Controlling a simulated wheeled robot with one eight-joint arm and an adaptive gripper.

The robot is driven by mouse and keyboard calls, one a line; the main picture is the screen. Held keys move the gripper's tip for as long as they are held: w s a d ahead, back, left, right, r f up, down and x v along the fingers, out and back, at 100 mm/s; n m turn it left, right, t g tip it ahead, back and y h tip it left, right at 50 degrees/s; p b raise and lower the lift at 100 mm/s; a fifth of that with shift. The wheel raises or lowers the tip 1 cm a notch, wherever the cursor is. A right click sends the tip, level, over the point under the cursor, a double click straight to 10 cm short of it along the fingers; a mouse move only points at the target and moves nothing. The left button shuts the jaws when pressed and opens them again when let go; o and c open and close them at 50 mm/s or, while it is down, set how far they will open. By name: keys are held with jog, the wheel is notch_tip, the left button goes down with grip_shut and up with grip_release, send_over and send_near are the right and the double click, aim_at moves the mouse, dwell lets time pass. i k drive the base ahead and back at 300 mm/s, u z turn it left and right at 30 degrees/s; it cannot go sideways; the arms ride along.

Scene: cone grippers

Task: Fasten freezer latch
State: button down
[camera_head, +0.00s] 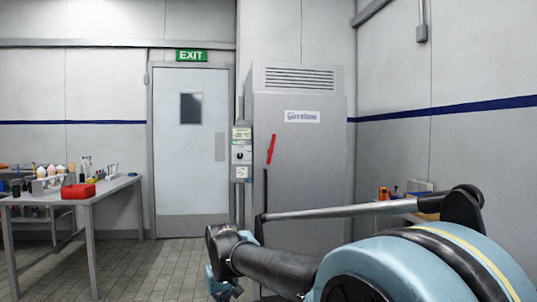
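The freezer (315,160) is a tall grey metal cabinet right of the white door, with a vent grille on top and a blue-lettered label. Its front looks closed. The red latch handle (271,149) is on the left edge of the front, tilted, with its top leaning right. I cannot tell from here whether it is fastened. A thin black upright part shows below it, partly behind my arm. My arm reaches in from the lower right, in front of the freezer's lower part. I cannot make out my gripper's fingers, and nothing of mine appears to touch the latch.
A table (70,195) with bottles and a red box (78,192) stands at the left. A control box (241,152) is on the wall beside the freezer. A white exit door (190,150) is behind. Tiled floor is free between table and freezer. Small items sit at the right.

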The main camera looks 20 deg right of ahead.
aim_at(270, 150)
jog(key=z, duration=0.05)
jog(key=k, duration=0.65)
jog(key=u, duration=0.55)
jog(key=i, duration=1.5)
jog(key=z, duration=0.55)
